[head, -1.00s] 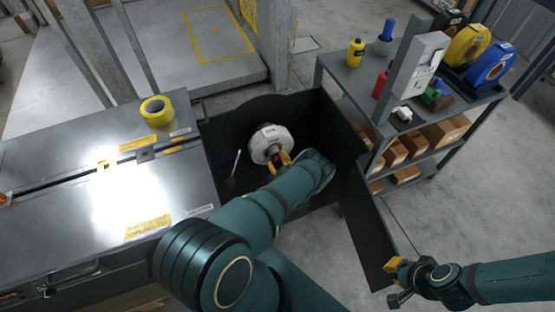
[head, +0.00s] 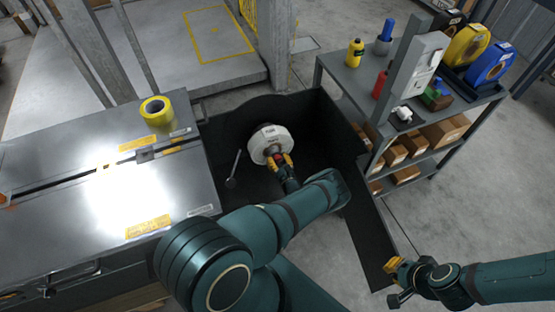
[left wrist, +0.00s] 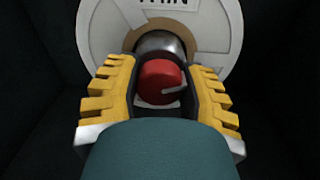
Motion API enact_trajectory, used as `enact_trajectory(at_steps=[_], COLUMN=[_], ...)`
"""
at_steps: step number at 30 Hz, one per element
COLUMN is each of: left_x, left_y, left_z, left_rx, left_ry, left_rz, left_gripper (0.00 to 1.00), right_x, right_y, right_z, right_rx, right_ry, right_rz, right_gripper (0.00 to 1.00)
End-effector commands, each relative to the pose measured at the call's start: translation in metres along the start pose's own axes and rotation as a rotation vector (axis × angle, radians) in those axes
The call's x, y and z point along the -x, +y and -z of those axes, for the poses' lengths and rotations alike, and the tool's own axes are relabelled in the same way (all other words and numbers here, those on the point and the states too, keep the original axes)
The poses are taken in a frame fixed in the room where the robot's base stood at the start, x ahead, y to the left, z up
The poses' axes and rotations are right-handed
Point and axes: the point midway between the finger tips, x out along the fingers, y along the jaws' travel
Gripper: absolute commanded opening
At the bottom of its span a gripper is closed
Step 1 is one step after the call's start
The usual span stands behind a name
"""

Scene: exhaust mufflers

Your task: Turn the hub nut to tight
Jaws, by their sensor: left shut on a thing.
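The red hub nut (left wrist: 162,82) sits on the metal hub in front of a round white disc (head: 268,134) with dark lettering. The disc stands inside a black open-topped enclosure. My left gripper (head: 279,160) reaches into it, and its yellow fingers are shut on the nut, one on each side in the left wrist view. A light pointer-like mark shows on the nut's face; I cannot read a tight mark. My right gripper (head: 393,268) is at the free end of the black door panel (head: 372,238); whether it grips the edge I cannot tell.
The black enclosure (head: 318,118) walls close around my left wrist. A small lever (head: 235,168) stands left of the disc. A metal bench (head: 60,190) with a yellow tape roll (head: 156,110) is at left. A shelf (head: 345,80) with bottles and reels stands right.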

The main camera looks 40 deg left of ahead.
Motion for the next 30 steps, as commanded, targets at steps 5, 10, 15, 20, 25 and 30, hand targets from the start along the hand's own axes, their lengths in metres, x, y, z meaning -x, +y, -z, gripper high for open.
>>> enact_trajectory(at_steps=[5, 10, 15, 20, 25, 30], left_x=[-0.0012, -0.0014, -0.0015, -0.0015, -0.0016, -0.0017], left_y=[-0.0005, -0.0007, -0.0009, -0.0011, -0.0013, -0.0015], left_z=[-0.0019, -0.0021, -0.0022, -0.0023, -0.0025, -0.0028], left_rx=[-0.136, -0.235, -0.299, -0.331, -0.342, -0.342], left_ry=[-0.004, -0.005, -0.005, -0.005, -0.006, -0.006], left_rz=[-0.001, -0.001, -0.002, -0.002, -0.001, -0.001], left_gripper=[0.06, 0.06, 0.06, 0.06, 0.06, 0.06], right_x=[0.0001, 0.0001, 0.0002, 0.0002, 0.0002, 0.0002], right_y=[0.0, 0.0, -0.0001, -0.0001, -0.0001, -0.0001], right_z=[0.0, 0.0, 0.0, 0.0, 0.0, 0.0], right_rx=[0.0, 0.0, 0.0, 0.0, 0.0, 0.0], right_ry=[0.0, 0.0, 0.0, 0.0, 0.0, 0.0], right_rz=[0.0, 0.0, 0.0, 0.0, 0.0, 0.0], right_gripper=[0.0, 0.0, 0.0, 0.0, 0.0, 0.0])
